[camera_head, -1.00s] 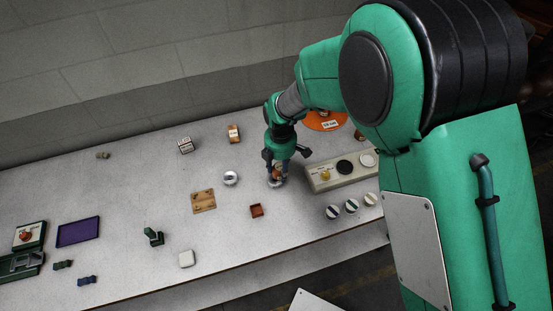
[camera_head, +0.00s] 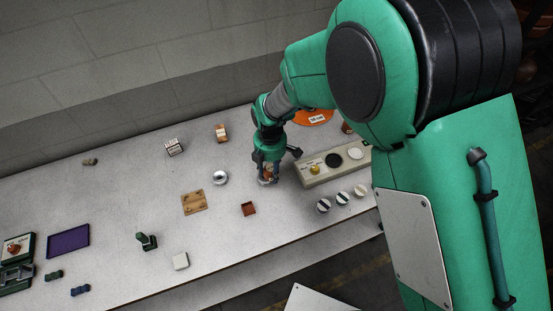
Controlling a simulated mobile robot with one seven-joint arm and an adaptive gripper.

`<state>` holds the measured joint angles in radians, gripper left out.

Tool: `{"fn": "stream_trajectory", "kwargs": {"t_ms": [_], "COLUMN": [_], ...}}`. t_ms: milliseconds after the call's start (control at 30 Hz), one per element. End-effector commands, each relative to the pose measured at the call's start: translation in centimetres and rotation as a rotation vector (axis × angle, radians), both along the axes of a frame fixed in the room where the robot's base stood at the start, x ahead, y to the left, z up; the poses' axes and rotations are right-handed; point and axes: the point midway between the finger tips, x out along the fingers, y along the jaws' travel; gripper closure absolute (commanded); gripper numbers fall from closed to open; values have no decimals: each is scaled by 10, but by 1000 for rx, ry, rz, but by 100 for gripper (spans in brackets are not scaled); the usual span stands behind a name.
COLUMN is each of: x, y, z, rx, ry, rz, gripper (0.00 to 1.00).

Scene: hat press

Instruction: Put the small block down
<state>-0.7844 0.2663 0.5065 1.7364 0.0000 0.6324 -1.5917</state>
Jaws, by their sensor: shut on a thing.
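My gripper (camera_head: 267,179) points down over the white table, between the round metal ring dish and the grey control panel. It is shut on the small block (camera_head: 268,169), a small orange-brown thing mostly hidden between the fingers. A pale, rounded shape shows at the fingertips, too small to make out. The fingertips are low, close to the table top; I cannot tell whether the block touches anything below it.
The control panel (camera_head: 311,178) stands close at right, with several round knobs in front. The ring dish (camera_head: 220,184), a wooden board (camera_head: 189,209) and a small red-brown tray (camera_head: 248,214) lie left and in front. A purple tray (camera_head: 67,242) is far left.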

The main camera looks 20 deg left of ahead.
Motion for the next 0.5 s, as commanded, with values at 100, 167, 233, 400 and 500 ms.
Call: {"fn": "stream_trajectory", "kwargs": {"t_ms": [100, 167, 233, 400, 500], "x": [5, 9, 17, 47, 70], "y": [-1, -2, -4, -13, -21], "z": [1, 1, 3, 6, 9], "rx": [0, -1, -1, -1, -1], "ry": [0, 1, 1, 1, 1], "rz": [-5, -9, -17, -44, -66], "gripper": [85, 85, 85, 85, 85]}}
